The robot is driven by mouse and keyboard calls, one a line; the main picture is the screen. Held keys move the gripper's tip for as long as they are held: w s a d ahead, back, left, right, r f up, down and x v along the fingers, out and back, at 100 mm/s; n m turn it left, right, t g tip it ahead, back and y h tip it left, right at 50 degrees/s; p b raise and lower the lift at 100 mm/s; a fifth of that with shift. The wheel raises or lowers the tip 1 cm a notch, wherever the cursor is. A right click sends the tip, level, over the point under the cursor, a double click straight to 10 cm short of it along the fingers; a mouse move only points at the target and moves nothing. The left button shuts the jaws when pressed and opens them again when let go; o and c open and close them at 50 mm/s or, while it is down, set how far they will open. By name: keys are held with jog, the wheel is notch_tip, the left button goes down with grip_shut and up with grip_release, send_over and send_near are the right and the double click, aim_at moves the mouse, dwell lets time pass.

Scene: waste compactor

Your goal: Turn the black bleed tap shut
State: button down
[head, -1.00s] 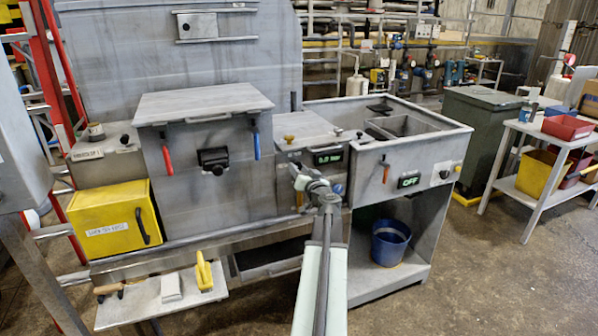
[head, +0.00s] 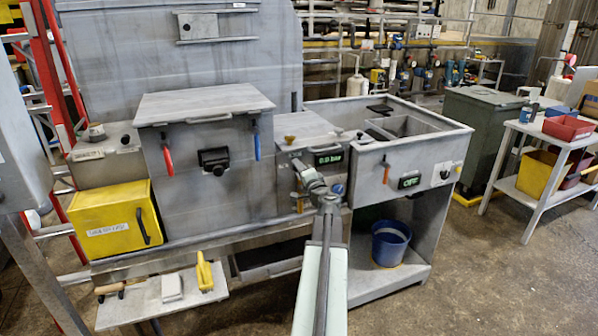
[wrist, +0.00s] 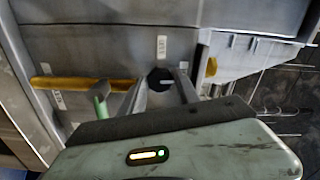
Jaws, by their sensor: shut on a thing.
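The black bleed tap (wrist: 158,77) shows in the wrist view as a round dark knob with a pale grey bar, on the grey front panel. My gripper (wrist: 163,87) has one finger on each side of it and is shut on it. In the head view my gripper (head: 302,168) is at the grey unit's front, below the green-lit pressure display (head: 328,157). The tap is hidden there behind my gripper and wrist.
In the wrist view a yellow bar (wrist: 75,84) lies left of the tap and a yellow handle (wrist: 211,67) lies right. The sink unit (head: 440,140) with an OFF display stands right, a blue bucket (head: 390,243) on its lower shelf. A yellow box (head: 108,222) is left.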

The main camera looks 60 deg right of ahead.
jog(key=shift+r+m, duration=0.1)
jog(key=shift+m, duration=0.7)
jog(key=shift+w, duration=0.1)
jog(key=c, duration=0.9)
grip_release()
jog(key=v, duration=0.8)
jog(key=shift+w, duration=0.1)
jog(key=shift+w, duration=0.1)
